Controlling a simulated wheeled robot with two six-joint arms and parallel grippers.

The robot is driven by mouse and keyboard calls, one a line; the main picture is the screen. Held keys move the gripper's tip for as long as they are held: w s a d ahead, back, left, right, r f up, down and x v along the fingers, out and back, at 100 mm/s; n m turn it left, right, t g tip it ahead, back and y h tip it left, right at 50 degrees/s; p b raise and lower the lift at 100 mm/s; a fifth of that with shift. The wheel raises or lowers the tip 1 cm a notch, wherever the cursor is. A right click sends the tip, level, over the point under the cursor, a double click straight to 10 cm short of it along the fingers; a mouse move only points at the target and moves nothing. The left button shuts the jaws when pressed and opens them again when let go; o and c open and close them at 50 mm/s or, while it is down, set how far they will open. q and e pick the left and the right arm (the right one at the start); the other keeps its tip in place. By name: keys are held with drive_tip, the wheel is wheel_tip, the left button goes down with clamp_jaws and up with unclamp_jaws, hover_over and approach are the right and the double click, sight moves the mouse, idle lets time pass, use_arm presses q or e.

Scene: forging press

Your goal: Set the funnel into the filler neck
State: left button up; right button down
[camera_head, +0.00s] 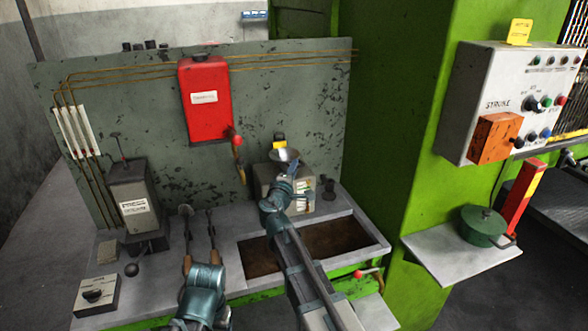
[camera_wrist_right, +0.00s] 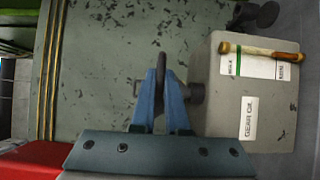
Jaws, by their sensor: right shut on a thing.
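The grey funnel (camera_head: 285,155) shows in the head view just beyond my right gripper (camera_head: 289,176), its bowl facing up above the grey gear oil tank (camera_head: 302,183). In the right wrist view my right gripper (camera_wrist_right: 162,88) is shut on a dark, edge-on part of the funnel (camera_wrist_right: 162,64). The dark filler neck (camera_wrist_right: 196,92) sticks out of the tank (camera_wrist_right: 228,84) beside the fingers, in line with the funnel. The spout is hidden behind a finger, so I cannot tell whether it is in the neck.
A sunken brown tray (camera_head: 335,238) lies below the tank. A red container (camera_head: 205,120) hangs on the back panel. A green pot (camera_head: 484,226) stands on the right shelf.

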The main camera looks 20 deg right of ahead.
drive_tip(key=shift+f, duration=0.1)
drive_tip(key=c, duration=0.8)
unclamp_jaws()
drive_tip(key=shift+c, duration=0.2)
drive_tip(key=v, duration=1.4)
drive_tip(key=shift+d, duration=0.15)
